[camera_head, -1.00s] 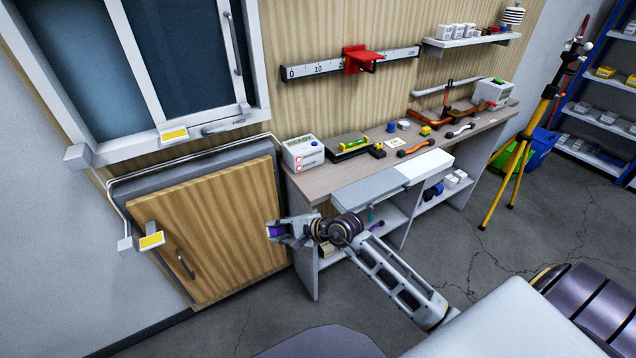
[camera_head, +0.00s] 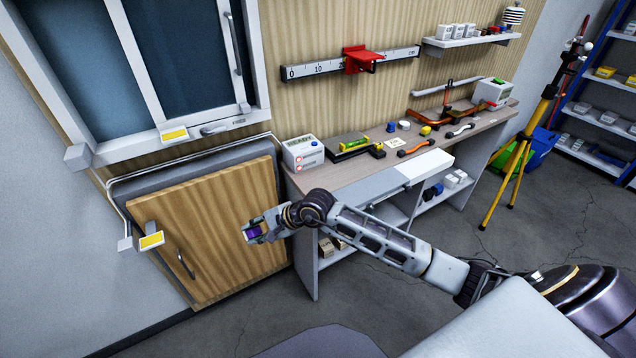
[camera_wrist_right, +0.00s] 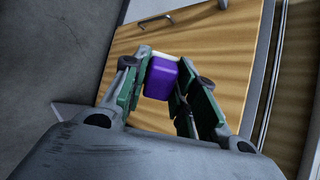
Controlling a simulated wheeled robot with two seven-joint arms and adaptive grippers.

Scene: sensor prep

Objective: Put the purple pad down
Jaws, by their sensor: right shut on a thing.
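The purple pad (camera_head: 252,233) is a small block with a pale edge, held at the tip of my right gripper (camera_head: 259,229). In the right wrist view the purple pad (camera_wrist_right: 161,78) sits between the two green-lined fingers of the right gripper (camera_wrist_right: 160,82), which are shut on it. The gripper holds the pad in the air in front of the wooden cabinet door (camera_head: 215,260), left of the workbench. I cannot tell how far the pad is from the door. My left gripper is not in view.
The workbench (camera_head: 345,172) carries a white box (camera_head: 301,154) marked READY, a level, and orange-handled tools. The door has a dark handle (camera_head: 185,264). A yellow tripod (camera_head: 515,170) stands at right. Cracked floor is open at the front.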

